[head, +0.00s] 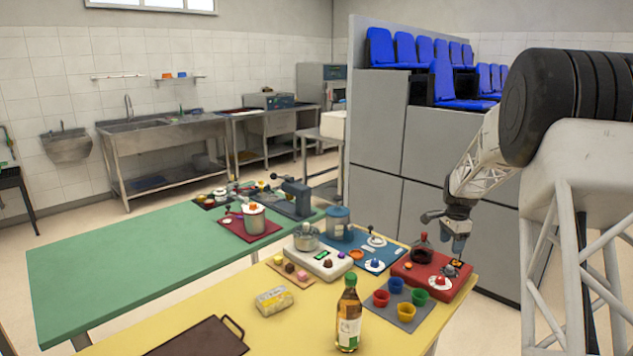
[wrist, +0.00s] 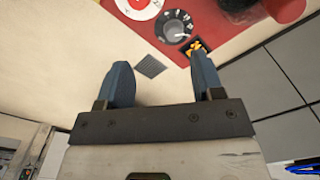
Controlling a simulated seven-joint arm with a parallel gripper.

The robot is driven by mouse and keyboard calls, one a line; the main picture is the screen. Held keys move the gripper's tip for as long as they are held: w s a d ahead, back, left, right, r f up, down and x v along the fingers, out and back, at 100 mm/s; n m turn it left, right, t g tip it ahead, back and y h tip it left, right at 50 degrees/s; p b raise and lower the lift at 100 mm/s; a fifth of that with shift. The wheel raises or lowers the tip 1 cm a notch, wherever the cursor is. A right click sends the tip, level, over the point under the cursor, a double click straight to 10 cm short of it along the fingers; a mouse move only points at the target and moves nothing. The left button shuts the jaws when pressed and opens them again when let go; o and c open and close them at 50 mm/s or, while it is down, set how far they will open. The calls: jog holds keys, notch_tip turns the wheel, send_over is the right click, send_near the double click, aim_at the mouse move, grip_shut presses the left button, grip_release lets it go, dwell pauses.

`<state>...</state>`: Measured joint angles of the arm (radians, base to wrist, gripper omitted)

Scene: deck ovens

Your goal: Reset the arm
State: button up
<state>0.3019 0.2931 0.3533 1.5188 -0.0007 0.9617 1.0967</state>
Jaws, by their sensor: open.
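My gripper (head: 459,244) hangs at the right in the head view, above the back right corner of the yellow table and beside the red panel (head: 418,265). In the wrist view my gripper (wrist: 165,82) shows two blue fingers spread apart with nothing between them. The red panel also shows in the wrist view (wrist: 150,32), with a dark round dial (wrist: 174,27) and a white disc (wrist: 138,6) on it. A dark square with an orange mark (wrist: 196,48) lies near the right fingertip.
On the yellow table (head: 200,310) are a bottle (head: 349,318), a grey tray of coloured cups (head: 402,304), a yellow packet (head: 273,300) and a brown tray (head: 205,338). A green table (head: 140,255) stands behind. Grey partition panels (head: 435,145) rise behind my gripper.

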jog(key=s+a+r+n, duration=0.3)
jog(key=s+a+r, duration=0.25)
jog(key=s, duration=0.25)
jog(key=s+a+r+n+t, duration=0.1)
jog(key=s+a+r+n, duration=0.1)
jog(key=s+a+r, duration=0.55)
jog(key=s+a+r+n, duration=0.3)
jog(key=s+a, duration=0.1)
jog(key=s, duration=0.6)
jog(key=s+a+f+n, duration=0.1)
jog(key=s+a+n, duration=0.3)
jog(key=s, duration=1.1)
jog(key=s+a+f+n+t, duration=0.1)
jog(key=s+a+n, duration=0.2)
jog(key=s, duration=1.1)
jog(key=shift+s+a+f+n, duration=0.15)
jog(key=shift+s+a+n, duration=0.25)
jog(key=shift+a, duration=0.6)
jog(key=shift+w, duration=0.15)
